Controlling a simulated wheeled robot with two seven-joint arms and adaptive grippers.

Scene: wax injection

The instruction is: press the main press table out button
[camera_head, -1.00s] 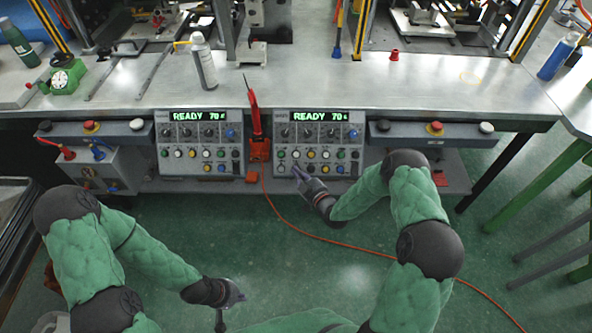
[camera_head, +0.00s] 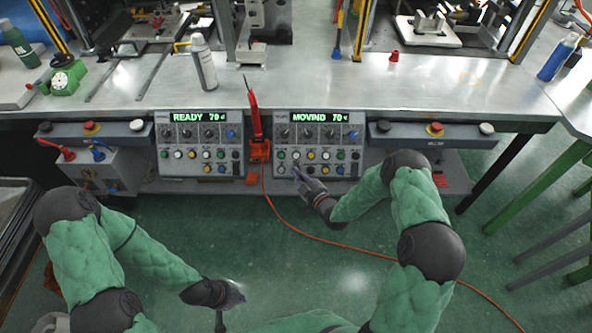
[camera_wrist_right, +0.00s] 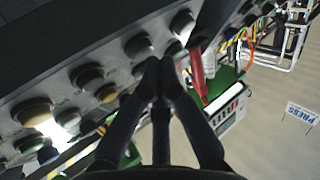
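The right control panel (camera_head: 318,131) hangs on the front of the bench, with a lit display (camera_head: 318,117) that reads "MOVIND 70". Rows of coloured buttons sit below it. My right gripper (camera_head: 297,174) is at the panel's lower left buttons. In the right wrist view its fingertips (camera_wrist_right: 160,68) are together and at the panel face beside a row of buttons; the fingers hide what is directly under them. The left control panel (camera_head: 200,131) reads "READY 70". My left gripper (camera_head: 238,296) is low over the floor, away from the panels; its fingers are too small to judge.
An orange-red tool (camera_head: 256,125) stands between the panels, with an orange cable (camera_head: 340,243) running over the floor. A spray bottle (camera_head: 203,62) stands on the metal bench (camera_head: 330,85).

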